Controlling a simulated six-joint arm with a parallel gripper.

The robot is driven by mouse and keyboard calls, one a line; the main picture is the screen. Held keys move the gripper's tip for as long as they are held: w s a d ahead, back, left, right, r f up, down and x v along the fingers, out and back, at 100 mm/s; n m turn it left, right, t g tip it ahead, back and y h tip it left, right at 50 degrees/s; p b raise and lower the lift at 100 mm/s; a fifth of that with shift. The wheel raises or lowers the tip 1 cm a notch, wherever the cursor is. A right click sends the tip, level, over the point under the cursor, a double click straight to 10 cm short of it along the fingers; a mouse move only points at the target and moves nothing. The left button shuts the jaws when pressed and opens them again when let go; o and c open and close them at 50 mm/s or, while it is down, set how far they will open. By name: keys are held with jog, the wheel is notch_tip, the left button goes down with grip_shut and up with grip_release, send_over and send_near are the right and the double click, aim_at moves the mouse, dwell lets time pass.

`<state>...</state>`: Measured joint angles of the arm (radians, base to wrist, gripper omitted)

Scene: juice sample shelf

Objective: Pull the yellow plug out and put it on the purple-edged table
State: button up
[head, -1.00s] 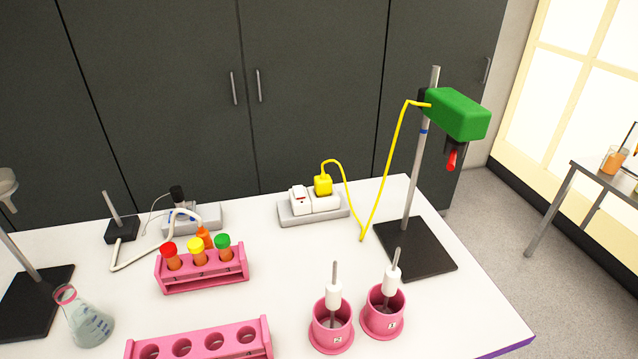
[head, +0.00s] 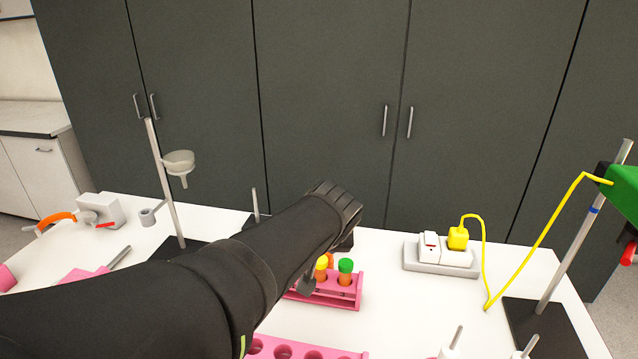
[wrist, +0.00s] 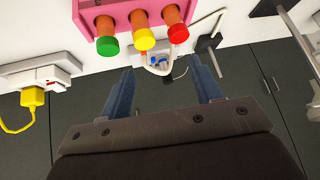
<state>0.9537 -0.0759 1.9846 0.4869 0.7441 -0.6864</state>
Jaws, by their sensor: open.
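The yellow plug (head: 458,238) sits in the grey power strip (head: 440,268) at the back of the white table (head: 415,305). Its yellow cord runs right to a green device (head: 625,190) on a stand. The plug also shows at the left edge of the wrist view (wrist: 33,97). My gripper (wrist: 161,63) is open and empty, its two blue fingers apart, with the plug well off to one side. In the head view my black arm reaches over the table left of the plug. The table's purple edge is out of view now.
A pink rack (head: 345,298) with capped tubes stands near my gripper, left of the strip. A stand (head: 550,270) is right of the cord. The table between rack and strip is clear.

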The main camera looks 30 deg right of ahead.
jog(key=shift+m+h, duration=0.4)
jog(key=shift+h, duration=0.1)
jog(key=d, duration=0.9)
jog(key=shift+s+d+f, duration=0.1)
jog(key=shift+s+d, duration=0.1)
jog(key=shift+d, duration=0.1)
jog(key=s+d+f+h, duration=0.1)
jog(key=s+d, duration=0.1)
jog(key=d, duration=0.7)
jog(key=m+h, duration=0.2)
send_near(461, 234)
notch_tip(461, 234, down, 3)
jog(key=w+d, duration=0.1)
jog(key=shift+r+x, duration=0.2)
jog(key=shift+x, duration=4.4)
jog(key=shift+w+d, duration=0.1)
jog(key=shift+w, duration=0.05)
jog(key=shift+r, duration=0.1)
jog(key=c, duration=1)
jog(key=shift+c, duration=0.2)
jog(key=shift+r, duration=0.2)
jog(key=shift+r, duration=0.2)
